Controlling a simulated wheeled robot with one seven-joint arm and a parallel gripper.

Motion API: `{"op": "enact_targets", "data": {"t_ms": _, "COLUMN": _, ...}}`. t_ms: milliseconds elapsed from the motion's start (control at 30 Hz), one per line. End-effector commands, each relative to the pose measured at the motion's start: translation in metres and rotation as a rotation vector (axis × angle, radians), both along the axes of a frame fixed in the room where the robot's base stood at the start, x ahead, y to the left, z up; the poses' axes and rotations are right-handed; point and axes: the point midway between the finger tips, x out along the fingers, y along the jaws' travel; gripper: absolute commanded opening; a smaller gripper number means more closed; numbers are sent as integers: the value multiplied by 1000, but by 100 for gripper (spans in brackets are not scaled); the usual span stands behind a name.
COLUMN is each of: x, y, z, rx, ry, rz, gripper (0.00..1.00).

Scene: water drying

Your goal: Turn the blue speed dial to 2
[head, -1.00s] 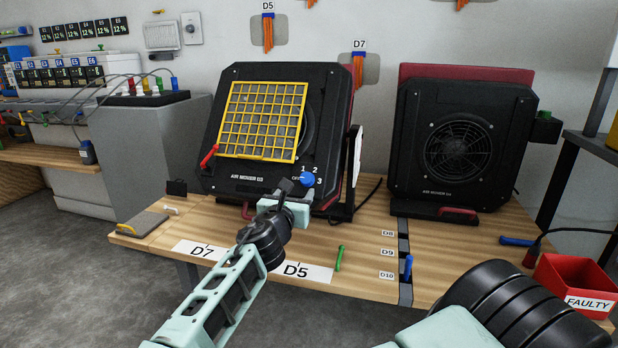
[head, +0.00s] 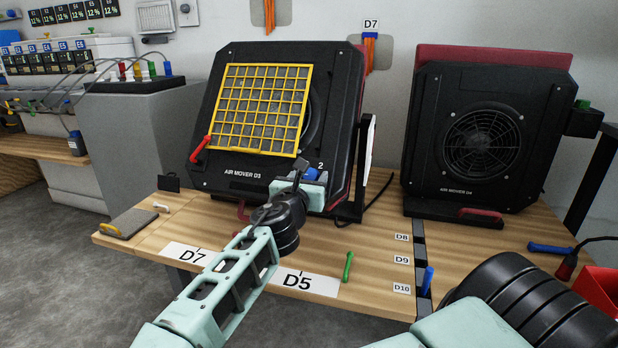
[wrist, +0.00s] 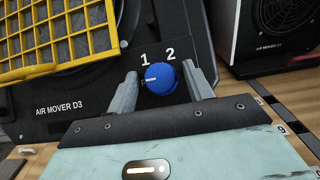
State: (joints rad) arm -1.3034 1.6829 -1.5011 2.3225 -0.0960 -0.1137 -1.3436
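The blue speed dial (wrist: 161,79) is on the lower front of the black air mover D3 (head: 238,174). In the wrist view the numbers 1 and 2 show above the dial, and its white pointer mark points left, below the 1. My gripper (wrist: 160,72) is open, with one grey finger on each side of the dial and a gap on both sides. In the head view my gripper (head: 303,176) covers most of the dial (head: 311,173); the 2 shows above it. The OFF and 3 labels are hidden in both current views.
Air mover D4 (head: 483,140) stands to the right. A green pen-like item (head: 348,267) and a sanding-block-like item (head: 129,223) lie on the wooden bench (head: 335,240).

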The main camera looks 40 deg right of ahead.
Motion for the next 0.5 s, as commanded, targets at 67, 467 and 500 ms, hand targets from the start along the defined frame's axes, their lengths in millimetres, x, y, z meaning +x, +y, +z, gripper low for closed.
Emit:
{"op": "enact_targets", "data": {"t_ms": 67, "x": 0, "y": 0, "z": 0, "rx": 0, "ry": 0, "rz": 0, "gripper": 28}}
{"op": "enact_targets", "data": {"t_ms": 467, "x": 0, "y": 0, "z": 1, "rx": 13, "ry": -17, "rz": -19, "gripper": 11}}
{"op": "enact_targets", "data": {"t_ms": 500, "x": 1, "y": 0, "z": 2, "rx": 20, "ry": -25, "rz": -26, "gripper": 11}}
